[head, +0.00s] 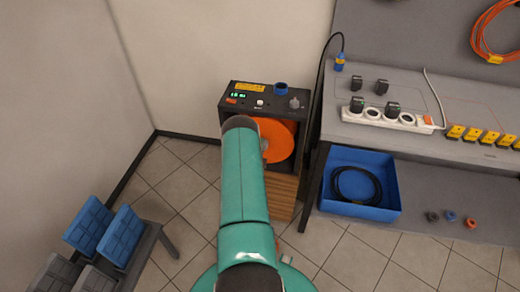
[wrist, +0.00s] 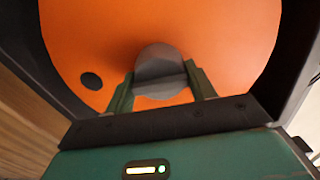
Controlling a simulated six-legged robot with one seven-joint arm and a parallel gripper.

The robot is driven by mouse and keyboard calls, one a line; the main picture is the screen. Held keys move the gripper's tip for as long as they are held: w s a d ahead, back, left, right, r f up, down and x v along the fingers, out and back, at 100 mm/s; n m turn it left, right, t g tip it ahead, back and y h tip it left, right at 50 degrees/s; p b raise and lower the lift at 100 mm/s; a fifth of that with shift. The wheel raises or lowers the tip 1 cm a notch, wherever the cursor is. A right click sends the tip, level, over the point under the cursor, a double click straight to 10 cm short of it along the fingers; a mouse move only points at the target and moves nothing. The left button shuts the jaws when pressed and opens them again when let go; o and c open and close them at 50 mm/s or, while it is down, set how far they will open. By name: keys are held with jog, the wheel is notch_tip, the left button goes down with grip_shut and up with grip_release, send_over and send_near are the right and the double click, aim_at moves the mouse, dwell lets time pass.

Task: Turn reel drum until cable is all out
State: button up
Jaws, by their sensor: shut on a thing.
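The orange reel drum (head: 282,140) sits in a dark housing (head: 240,102) by the wall in the head view, partly hidden behind my teal arm. In the wrist view the drum face (wrist: 215,45) fills most of the picture, with a dark round spot (wrist: 91,81) at its left. A grey round knob (wrist: 158,70) stands out from the drum. My gripper (wrist: 160,85) has one finger on each side of the knob and is shut on it. In the head view a black cable (head: 323,75) runs beside the housing up to a blue plug (head: 339,62) on the bench.
The grey bench (head: 435,148) on the right carries a white power strip (head: 390,118) and several yellow blocks. A blue bin (head: 385,212) with a coiled black cable (head: 357,186) is below it. Blue cases (head: 105,232) stand at the lower left.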

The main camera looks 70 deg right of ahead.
jog(key=m, duration=0.5)
jog(key=shift+s+d+r+m, duration=0.1)
jog(key=shift+d+m, duration=0.05)
jog(key=shift+m, duration=0.15)
jog(key=m, duration=0.5)
dwell(0.4)
jog(key=o, duration=1.4)
jog(key=shift+a, duration=0.2)
jog(key=s+a, duration=0.2)
jog(key=a, duration=1.1)
jog(key=shift+a, duration=0.25)
